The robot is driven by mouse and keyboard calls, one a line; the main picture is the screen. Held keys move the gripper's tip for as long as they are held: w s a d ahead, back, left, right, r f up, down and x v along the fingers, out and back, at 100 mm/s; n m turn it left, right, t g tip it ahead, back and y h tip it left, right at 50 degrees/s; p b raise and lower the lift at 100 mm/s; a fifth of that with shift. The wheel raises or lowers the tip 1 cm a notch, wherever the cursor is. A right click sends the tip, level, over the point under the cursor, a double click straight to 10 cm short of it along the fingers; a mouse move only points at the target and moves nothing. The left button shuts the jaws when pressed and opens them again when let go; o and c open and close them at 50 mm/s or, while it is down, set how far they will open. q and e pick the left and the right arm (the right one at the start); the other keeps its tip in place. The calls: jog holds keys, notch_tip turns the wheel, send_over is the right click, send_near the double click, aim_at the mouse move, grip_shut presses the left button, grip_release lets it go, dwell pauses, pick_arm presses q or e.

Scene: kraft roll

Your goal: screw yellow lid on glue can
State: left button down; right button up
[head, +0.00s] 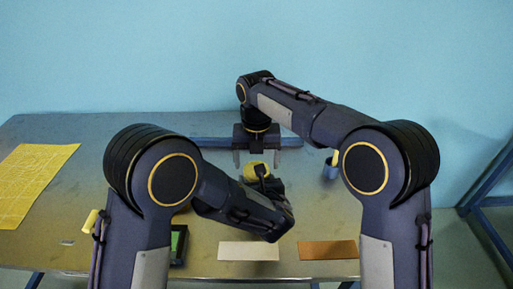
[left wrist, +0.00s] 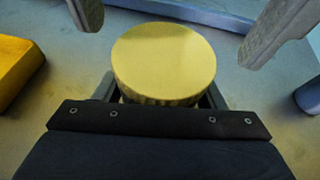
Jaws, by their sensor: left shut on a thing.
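The round yellow lid (head: 257,169) is in the middle of the table in the head view. In the left wrist view the lid (left wrist: 164,58) is seen from above, with a ribbed rim. My left gripper (head: 264,184) is shut on the thing directly under the lid. That is probably the glue can, but the lid and jaws hide its body. I cannot tell how tightly the lid sits. My right gripper (head: 257,158) points down over the lid, its fingers wide apart and empty. Its two fingertips also show at the top of the left wrist view.
A blue cup (head: 330,171) stands to the right. A white card (head: 248,251), a brown card (head: 328,250) and a green-screened device (head: 179,243) lie near the front edge. A yellow patterned sheet (head: 30,180) lies at left. A yellow block (left wrist: 17,65) shows in the left wrist view.

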jog(key=shift+f, duration=1.05)
jog(key=c, duration=1)
jog(key=m, duration=0.3)
jog(key=o, duration=1.1)
